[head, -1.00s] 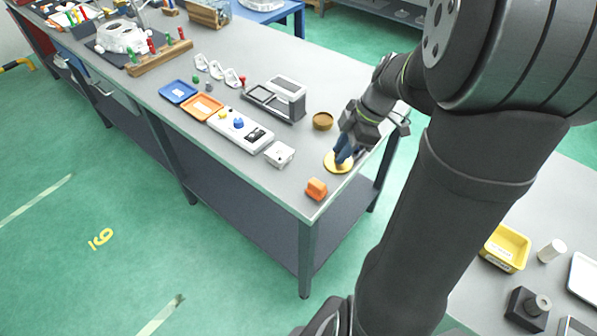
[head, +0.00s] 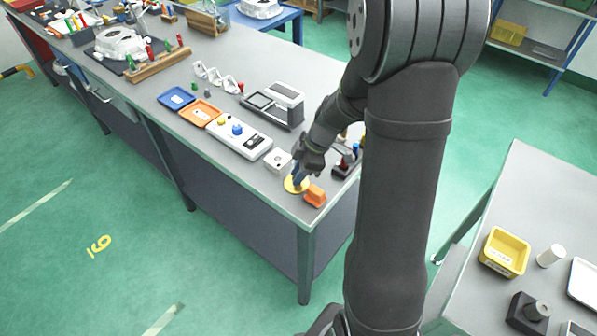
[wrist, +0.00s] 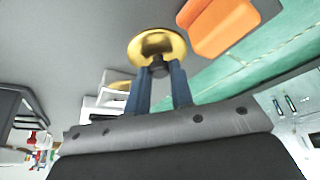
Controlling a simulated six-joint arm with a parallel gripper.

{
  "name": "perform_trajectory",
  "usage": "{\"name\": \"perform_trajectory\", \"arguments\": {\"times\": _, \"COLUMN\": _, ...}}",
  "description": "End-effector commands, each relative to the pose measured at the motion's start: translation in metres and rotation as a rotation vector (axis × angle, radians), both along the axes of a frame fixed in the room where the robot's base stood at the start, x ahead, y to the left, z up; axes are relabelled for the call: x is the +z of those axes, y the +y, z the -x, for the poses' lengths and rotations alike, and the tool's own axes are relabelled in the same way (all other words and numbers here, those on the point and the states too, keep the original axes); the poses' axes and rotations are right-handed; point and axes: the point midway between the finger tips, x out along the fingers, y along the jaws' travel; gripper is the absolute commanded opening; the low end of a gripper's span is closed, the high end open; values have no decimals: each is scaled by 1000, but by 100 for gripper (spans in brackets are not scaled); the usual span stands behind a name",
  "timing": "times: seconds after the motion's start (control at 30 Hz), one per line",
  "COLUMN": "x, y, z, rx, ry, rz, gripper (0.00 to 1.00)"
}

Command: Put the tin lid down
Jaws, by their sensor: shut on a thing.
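The tin lid is a round, gold-yellow disc (head: 296,185) near the front corner of the grey bench. In the wrist view the lid (wrist: 157,46) has a dark knob at its middle. My gripper (wrist: 158,75) is shut on that knob, with a blue finger on each side. In the head view my gripper (head: 299,173) is just above the lid. I cannot tell whether the lid touches the bench top or hangs slightly above it.
An orange block (head: 315,195) stands close beside the lid, and also shows in the wrist view (wrist: 222,25). A white box (head: 278,160) and a long white panel (head: 239,138) lie behind to the left. The bench's front edge is near.

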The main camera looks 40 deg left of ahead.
Motion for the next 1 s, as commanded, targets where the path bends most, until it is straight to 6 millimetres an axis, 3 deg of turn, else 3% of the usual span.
{"name": "perform_trajectory", "arguments": {"times": 0.3, "x": -2, "y": 0, "z": 0, "rx": 1, "ry": -1, "rz": -1, "gripper": 0}}
{"name": "perform_trajectory", "arguments": {"times": 0.33, "x": -2, "y": 0, "z": 0, "rx": 0, "ry": -2, "rz": -2, "gripper": 25}}
{"name": "perform_trajectory", "arguments": {"times": 0.43, "x": -2, "y": 0, "z": 0, "rx": 0, "ry": -2, "rz": -2, "gripper": 43}}
{"name": "perform_trajectory", "arguments": {"times": 0.77, "x": 1, "y": 0, "z": 0, "rx": 0, "ry": -2, "rz": -2, "gripper": 43}}
{"name": "perform_trajectory", "arguments": {"times": 1.0, "x": 35, "y": -9, "z": -11, "rx": -1, "ry": -6, "rz": -6, "gripper": 43}}
